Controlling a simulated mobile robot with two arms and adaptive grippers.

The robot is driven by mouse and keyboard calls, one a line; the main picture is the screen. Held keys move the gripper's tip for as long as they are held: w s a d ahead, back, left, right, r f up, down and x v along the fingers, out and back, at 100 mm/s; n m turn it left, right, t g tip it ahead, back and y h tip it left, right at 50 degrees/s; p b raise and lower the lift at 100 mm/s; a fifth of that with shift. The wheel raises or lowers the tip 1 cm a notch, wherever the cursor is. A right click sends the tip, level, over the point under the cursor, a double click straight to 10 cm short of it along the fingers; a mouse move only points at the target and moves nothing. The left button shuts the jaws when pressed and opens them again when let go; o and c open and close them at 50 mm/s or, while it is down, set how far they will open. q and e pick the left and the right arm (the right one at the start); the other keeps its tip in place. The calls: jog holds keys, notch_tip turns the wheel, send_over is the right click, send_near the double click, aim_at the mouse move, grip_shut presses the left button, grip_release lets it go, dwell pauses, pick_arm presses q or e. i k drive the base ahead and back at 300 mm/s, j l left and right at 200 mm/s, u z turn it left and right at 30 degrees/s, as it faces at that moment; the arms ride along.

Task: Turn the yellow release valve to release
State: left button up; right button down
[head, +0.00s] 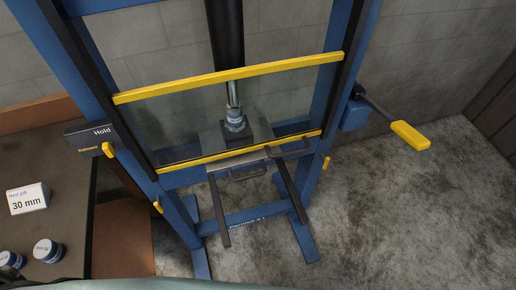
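The yellow release valve (108,149) is a small yellow lever on the right side of a dark box (88,138) at the left post of the blue press. The box is labelled "Hold" in white above and carries small yellow lettering below that, probably "Release". The valve's end sits near the lower, yellow lettering. The exact angle of the valve is hard to tell at this size. Nothing touches the valve. Neither of my grippers is in the head view.
The blue press frame (60,58) has a clear guard with yellow bars (230,77). A yellow-handled crank (410,135) sticks out at right. A dark table (70,200) at left holds a "30 mm" card (27,198) and blue-white cylinders (47,250). Floor at right is clear.

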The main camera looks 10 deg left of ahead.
aim_at(108, 147)
jog(key=u, duration=1.4)
jog(key=k+l, duration=0.1)
